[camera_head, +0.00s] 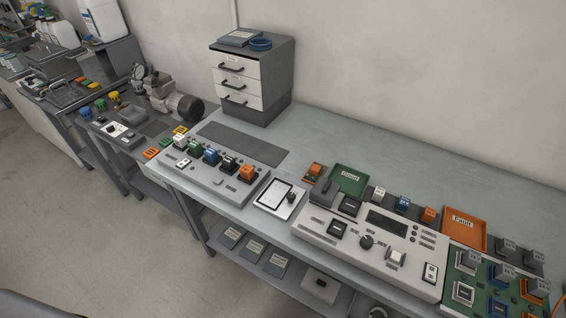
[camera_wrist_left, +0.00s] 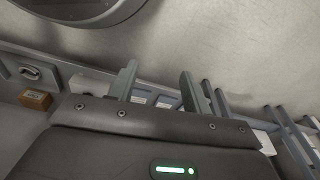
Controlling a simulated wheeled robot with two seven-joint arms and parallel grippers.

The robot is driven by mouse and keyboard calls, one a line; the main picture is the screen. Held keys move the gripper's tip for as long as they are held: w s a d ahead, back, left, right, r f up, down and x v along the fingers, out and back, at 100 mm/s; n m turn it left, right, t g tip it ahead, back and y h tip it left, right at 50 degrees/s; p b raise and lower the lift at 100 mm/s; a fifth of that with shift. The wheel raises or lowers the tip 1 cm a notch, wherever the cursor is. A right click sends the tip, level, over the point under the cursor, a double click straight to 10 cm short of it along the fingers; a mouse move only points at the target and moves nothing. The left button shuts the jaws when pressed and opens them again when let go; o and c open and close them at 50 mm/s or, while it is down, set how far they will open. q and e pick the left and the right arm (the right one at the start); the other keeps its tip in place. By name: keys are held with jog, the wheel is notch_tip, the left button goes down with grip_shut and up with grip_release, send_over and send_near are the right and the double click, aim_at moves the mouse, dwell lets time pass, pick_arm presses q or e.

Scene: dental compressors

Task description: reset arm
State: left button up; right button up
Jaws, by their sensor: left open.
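My left gripper (camera_wrist_left: 156,88) shows in the left wrist view with its two grey fingers apart and nothing between them. In that view it is above the floor, with grey frame parts behind it. Neither gripper shows in the head view. A dark shape of unclear identity lies at the bottom left edge of the head view. The right gripper is not in either view.
A long grey workbench (camera_head: 330,141) carries a test console (camera_head: 372,236), a block with coloured relays (camera_head: 215,178), a green tray (camera_head: 347,180), an orange Fault tray (camera_head: 464,229) and a drawer cabinet (camera_head: 252,79). The floor (camera_head: 110,245) at left is clear.

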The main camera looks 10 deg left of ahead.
pick_arm(q)
jog(key=s+a+f+g, duration=0.1)
jog(key=s+a+f, duration=0.1)
jog(key=s+f, duration=0.8)
jog(key=s, duration=0.3)
jog(key=shift+s+a+f, duration=0.2)
jog(key=shift+s+a, duration=0.05)
jog(key=shift+s, duration=0.05)
